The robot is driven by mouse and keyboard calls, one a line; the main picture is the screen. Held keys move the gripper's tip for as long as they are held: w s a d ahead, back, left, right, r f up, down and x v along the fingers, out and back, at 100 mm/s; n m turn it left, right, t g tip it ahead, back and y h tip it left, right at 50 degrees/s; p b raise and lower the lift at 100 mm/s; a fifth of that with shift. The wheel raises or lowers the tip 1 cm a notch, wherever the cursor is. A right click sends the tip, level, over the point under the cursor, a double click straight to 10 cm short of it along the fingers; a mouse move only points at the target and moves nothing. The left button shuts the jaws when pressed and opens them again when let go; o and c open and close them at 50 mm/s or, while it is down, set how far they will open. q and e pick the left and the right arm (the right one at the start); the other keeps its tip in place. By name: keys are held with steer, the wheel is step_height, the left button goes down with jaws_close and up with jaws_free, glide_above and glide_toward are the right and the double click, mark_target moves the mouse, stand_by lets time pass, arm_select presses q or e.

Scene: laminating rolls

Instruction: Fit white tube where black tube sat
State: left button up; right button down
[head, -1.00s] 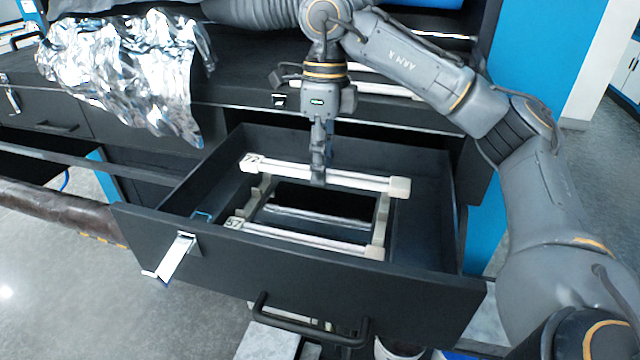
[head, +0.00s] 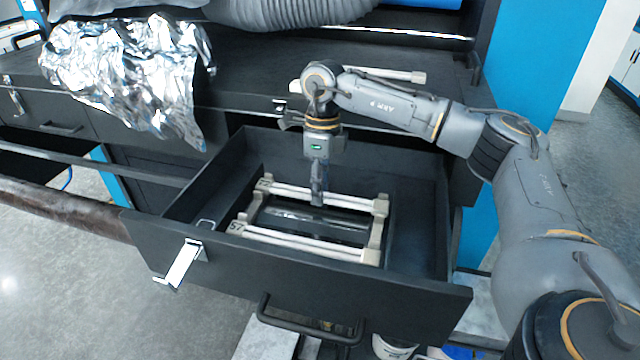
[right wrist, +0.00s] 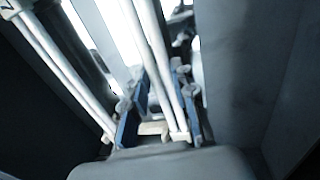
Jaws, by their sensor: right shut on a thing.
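My right gripper (head: 318,200) points straight down into the open drawer and is shut on a white tube (head: 345,203) near its middle. The tube lies level across the far side of a pale frame (head: 375,238), its ends at or very near the end pieces; full seating cannot be told. In the right wrist view the white tube (right wrist: 152,50) runs between the blue-sided fingers (right wrist: 162,122). A second white tube (head: 300,242) lies along the frame's near side. I cannot identify the black tube. My left gripper is out of view.
The black drawer (head: 300,273) has raised walls around the frame. Another pale tube (head: 385,75) lies on the dark counter behind my right arm. Crumpled silver foil (head: 130,75) hangs over the counter at left. A dark brown roll (head: 65,212) lies at far left.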

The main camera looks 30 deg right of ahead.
steer(key=shift+f, duration=0.15)
steer(key=c, duration=1.1)
jaws_free()
steer(key=shift+w+d+r+b, duration=0.2)
steer(key=shift+r+b, duration=0.15)
steer(key=shift+r, duration=1.7)
steer(key=shift+w+d+r+b, duration=0.2)
steer(key=shift+r+b, duration=0.2)
steer(key=shift+r, duration=1.65)
steer(key=shift+w+d+r+b, duration=0.2)
steer(key=shift+r+b, duration=0.15)
steer(key=shift+r, duration=1.7)
